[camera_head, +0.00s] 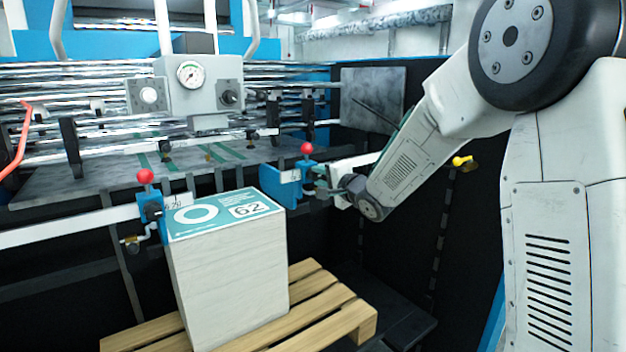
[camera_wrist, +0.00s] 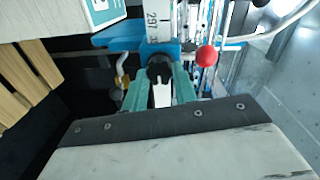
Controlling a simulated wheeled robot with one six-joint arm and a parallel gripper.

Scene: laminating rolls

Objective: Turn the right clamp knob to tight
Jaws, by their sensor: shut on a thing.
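The right clamp (camera_head: 282,188) is a blue block on the scale rail, with a red ball (camera_head: 306,148) above it. In the wrist view, the blue clamp (camera_wrist: 125,38) stands next to the scale reading 297. My gripper (camera_head: 324,183) is at the right side of this clamp. In the wrist view, its teal fingers (camera_wrist: 162,80) are closed around the dark round clamp knob (camera_wrist: 159,66). The fingers hide part of the knob, and I see no mark showing how tight it is.
A left clamp (camera_head: 152,208) with a red ball sits on the same rail. A white paper stack (camera_head: 225,285) with a teal label stands on a wooden pallet (camera_head: 345,322) below. A grey gauge box (camera_head: 195,88) is above. Dark machine panels lie right of the clamp.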

